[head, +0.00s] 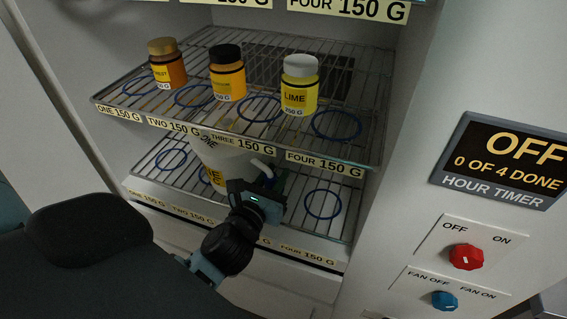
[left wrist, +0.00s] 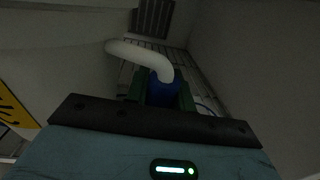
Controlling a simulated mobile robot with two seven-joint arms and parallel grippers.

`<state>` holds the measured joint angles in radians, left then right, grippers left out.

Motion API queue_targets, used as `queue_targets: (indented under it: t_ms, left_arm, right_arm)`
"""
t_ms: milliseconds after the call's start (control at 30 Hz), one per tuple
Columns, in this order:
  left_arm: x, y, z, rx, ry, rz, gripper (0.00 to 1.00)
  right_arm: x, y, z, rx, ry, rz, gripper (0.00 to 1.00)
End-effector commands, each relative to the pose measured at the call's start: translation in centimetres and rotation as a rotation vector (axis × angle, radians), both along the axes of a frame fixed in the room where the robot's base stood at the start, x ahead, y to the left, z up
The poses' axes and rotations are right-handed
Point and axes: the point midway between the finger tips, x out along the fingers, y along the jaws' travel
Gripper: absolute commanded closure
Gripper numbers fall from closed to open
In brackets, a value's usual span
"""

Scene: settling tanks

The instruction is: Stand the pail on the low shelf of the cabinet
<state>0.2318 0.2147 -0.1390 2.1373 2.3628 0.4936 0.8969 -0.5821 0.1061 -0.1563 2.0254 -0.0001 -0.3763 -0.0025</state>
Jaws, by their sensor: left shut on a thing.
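The pale grey pail (head: 226,163), with a yellow label, is inside the cabinet (head: 410,160), between the upper shelf and the low wire shelf (head: 292,222). It covers the middle of the low shelf; I cannot tell whether its base touches the wires. My left gripper (head: 268,196) is shut on the pail's white handle at its right side. In the left wrist view the handle (left wrist: 143,54) curves down to the fingers (left wrist: 160,88), and the pail wall (left wrist: 60,75) fills the left. My right gripper is not in view.
The upper shelf (head: 345,150) holds a brown jar (head: 166,68), an orange jar (head: 228,80) and a yellow jar (head: 299,90). On the low shelf, a blue ring at left (head: 171,159) and one at right (head: 322,203) are bare. A switch panel (head: 468,250) is at right.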

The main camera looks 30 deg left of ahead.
Motion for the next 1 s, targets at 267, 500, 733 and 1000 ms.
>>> queue_targets:
  t_ms: [267,500,733,1000]
  left_arm:
    - [1.1,0.2,0.0,0.001,-0.001,-0.001,1.00]
    - [4.0,0.6,0.2,0.003,-0.004,0.000,1.00]
    - [5.0,0.8,-1.6,0.000,0.002,0.000,1.00]
    - [5.0,0.8,-1.4,0.001,-0.002,-0.001,1.00]
  right_arm:
    - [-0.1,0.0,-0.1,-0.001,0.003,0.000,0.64]
    - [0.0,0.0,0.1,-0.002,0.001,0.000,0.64]
    - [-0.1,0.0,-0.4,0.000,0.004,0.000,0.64]
    - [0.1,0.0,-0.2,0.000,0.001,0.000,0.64]
